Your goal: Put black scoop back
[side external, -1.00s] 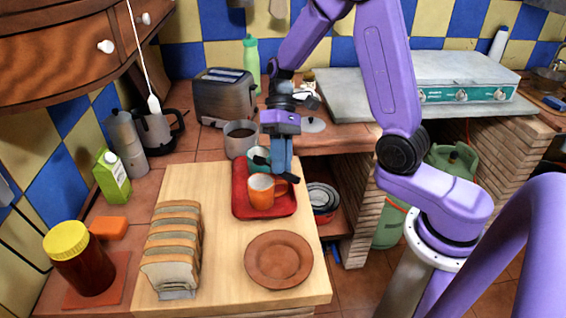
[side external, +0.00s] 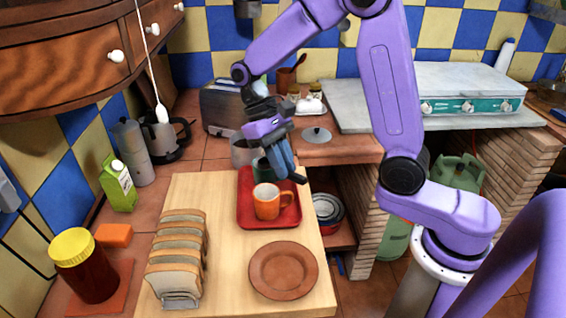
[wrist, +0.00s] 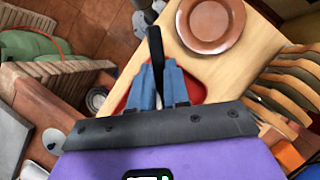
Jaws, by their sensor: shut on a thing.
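My gripper (wrist: 162,66) is shut on a slim black piece, which I take to be the black scoop (wrist: 155,46). In the wrist view it sticks out past the blue fingertips; its other end is hidden between the fingers. In the side view my gripper (side external: 290,175) is tilted above the red tray (side external: 284,221), over the orange mug (side external: 268,205) and the dark green cup (side external: 262,171). Only a small dark tip shows at the fingers there, so the scoop's shape is unclear.
The wooden board (side external: 222,275) bears the tray, sliced bread (side external: 180,250) and a brown plate (side external: 283,270). A grey pot (side external: 243,152) and toaster (side external: 219,105) stand behind. A brown cup (side external: 285,80) with a spoon stands farther back. A lid (side external: 317,134) lies on the tiled counter.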

